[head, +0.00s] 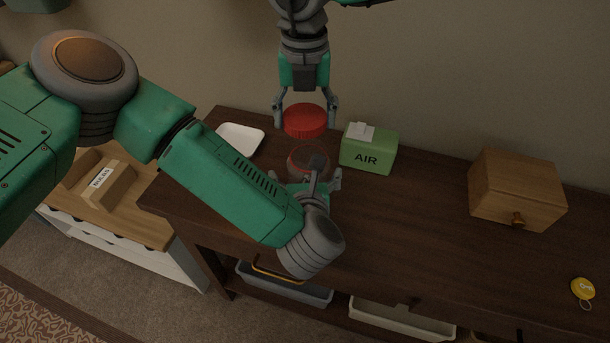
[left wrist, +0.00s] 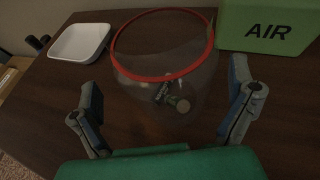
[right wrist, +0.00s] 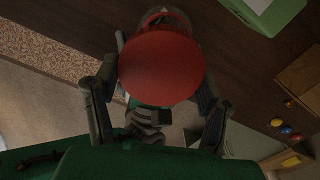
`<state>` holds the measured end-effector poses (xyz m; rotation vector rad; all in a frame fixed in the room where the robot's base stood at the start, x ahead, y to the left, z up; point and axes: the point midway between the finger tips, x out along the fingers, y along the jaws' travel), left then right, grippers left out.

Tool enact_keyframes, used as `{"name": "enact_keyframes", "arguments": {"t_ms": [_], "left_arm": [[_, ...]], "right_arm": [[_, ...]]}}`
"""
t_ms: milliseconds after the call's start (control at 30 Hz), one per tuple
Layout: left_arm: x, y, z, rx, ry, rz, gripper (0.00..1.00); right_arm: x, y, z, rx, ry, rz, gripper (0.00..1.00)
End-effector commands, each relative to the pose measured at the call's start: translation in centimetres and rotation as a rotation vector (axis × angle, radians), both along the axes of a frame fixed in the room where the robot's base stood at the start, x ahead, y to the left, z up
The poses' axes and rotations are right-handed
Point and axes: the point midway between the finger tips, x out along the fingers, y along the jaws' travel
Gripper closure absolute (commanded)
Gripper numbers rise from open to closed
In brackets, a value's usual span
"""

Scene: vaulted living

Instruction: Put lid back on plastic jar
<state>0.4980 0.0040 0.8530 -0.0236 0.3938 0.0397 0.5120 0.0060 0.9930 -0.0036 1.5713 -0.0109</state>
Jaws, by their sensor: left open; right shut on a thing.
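The red lid (head: 305,120) is held between the fingers of my right gripper (head: 305,108), in the air just above the jar in the head view. The lid fills the middle of the right wrist view (right wrist: 161,68), between the two fingers. The clear plastic jar (left wrist: 180,92) with a red rim stands upright on the dark table and has small items inside. In the head view the jar (head: 306,160) is partly hidden by my left arm. My left gripper (head: 308,182) is open at the jar's near side, with its fingers spread toward the jar.
A green AIR box (head: 368,150) stands right of the jar. A white dish (head: 241,139) lies to its left. The table (head: 420,230) between is clear.

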Motion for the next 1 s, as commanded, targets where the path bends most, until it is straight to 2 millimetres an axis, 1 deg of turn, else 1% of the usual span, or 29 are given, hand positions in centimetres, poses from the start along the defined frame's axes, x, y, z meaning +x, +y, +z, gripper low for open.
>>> {"name": "enact_keyframes", "arguments": {"t_ms": [33, 100, 200, 300, 567, 600, 667, 700, 767, 867, 967, 1000], "left_arm": [[0.6, 0.0, -0.2, 0.0, -0.002, 0.0, 0.01], [1.2, -0.1, -0.5, 0.002, -0.002, 0.0, 0.01], [1.8, -0.2, -0.8, 0.003, -0.001, -0.001, 0.01], [2.1, -0.1, -0.9, 0.002, -0.001, -0.002, 0.01], [2.1, 0.2, -0.9, -0.002, 0.0, -0.001, 0.01], [2.1, 0.2, -0.9, -0.002, 0.0, -0.001, 0.15], [2.1, 0.2, -0.9, -0.002, 0.0, -0.001, 0.36], [2.1, 0.2, -0.9, -0.002, 0.0, -0.001, 0.5], [2.1, 0.1, -0.9, 0.0, 0.0, -0.001, 0.72], [2.1, 0.0, -0.9, 0.001, 0.0, -0.001, 0.73], [2.1, 0.0, -0.9, 0.001, 0.0, -0.001, 0.73], [2.1, -0.1, -0.9, 0.001, 0.0, -0.002, 0.73]], "right_arm": [[0.0, -0.1, 0.0, 0.0, 0.0, -0.001, 0.44], [0.0, -0.2, 0.0, 0.001, -0.001, -0.001, 0.44], [0.0, -0.3, 0.0, 0.002, -0.001, -0.001, 0.44], [0.0, -0.2, 0.0, 0.002, -0.001, -0.001, 0.44], [0.0, 0.1, 0.0, -0.001, 0.0, 0.0, 0.44], [0.0, 0.1, 0.0, -0.002, 0.0, 0.0, 0.44], [0.0, 0.2, 0.0, -0.002, 0.0, 0.0, 0.44], [0.0, 0.1, 0.0, -0.001, 0.0, 0.0, 0.44], [0.0, 0.0, 0.0, -0.001, 0.0, 0.0, 0.44], [0.0, -0.1, -0.1, 0.0, 0.0, -0.001, 0.44], [0.0, -0.1, -0.8, -0.001, 0.001, -0.001, 0.44], [0.0, -0.2, -1.3, -0.001, 0.002, -0.001, 0.44]]}}
